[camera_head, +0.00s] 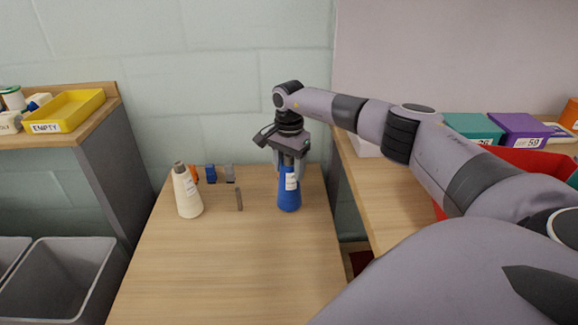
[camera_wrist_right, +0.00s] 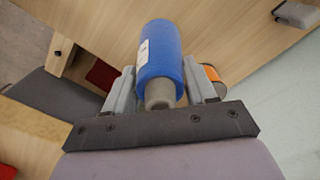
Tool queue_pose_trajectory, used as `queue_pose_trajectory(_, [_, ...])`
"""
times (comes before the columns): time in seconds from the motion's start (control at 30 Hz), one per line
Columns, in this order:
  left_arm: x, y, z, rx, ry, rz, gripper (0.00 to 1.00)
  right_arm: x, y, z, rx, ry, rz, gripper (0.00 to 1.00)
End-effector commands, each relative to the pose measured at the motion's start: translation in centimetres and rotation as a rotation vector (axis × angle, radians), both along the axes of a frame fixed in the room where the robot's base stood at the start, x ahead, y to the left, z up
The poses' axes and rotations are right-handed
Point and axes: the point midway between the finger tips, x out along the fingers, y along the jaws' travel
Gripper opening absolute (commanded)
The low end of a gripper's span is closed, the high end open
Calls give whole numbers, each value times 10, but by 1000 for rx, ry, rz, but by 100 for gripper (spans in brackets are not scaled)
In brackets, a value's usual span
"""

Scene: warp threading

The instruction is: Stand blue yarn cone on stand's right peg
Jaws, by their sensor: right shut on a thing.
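The blue yarn cone (camera_head: 288,199) stands about upright at the right side of the wooden table, base down, with a white label. My right gripper (camera_head: 289,172) comes down from above and is shut on its upper part. In the right wrist view the blue cone (camera_wrist_right: 162,55) sits between the two fingers, its grey tip toward the wrist. A thin bare grey peg (camera_head: 239,199) stands left of the blue cone. A cream cone (camera_head: 188,195) stands further left. I cannot tell whether a peg is inside the blue cone; its base hides that. My left gripper is not in view.
Small orange (camera_head: 194,174), blue (camera_head: 211,173) and grey (camera_head: 230,174) items sit along the table's back near the wall. The table front (camera_head: 225,280) is clear. A side counter (camera_head: 375,205) with boxes is at right; a shelf with a yellow tray (camera_head: 68,110) is at left.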

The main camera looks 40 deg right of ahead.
Motion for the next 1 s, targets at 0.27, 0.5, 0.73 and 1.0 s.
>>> queue_pose_trajectory(0.27, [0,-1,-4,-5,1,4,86,0,0,-5,0,-1,0,30])
queue_pose_trajectory(0.5, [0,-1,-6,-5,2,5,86,0,0,-10,0,-1,0,30])
queue_pose_trajectory(0.73, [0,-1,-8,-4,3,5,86,0,0,-12,0,-1,0,30])
queue_pose_trajectory(1.0, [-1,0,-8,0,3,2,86,0,0,-13,0,-1,0,86])
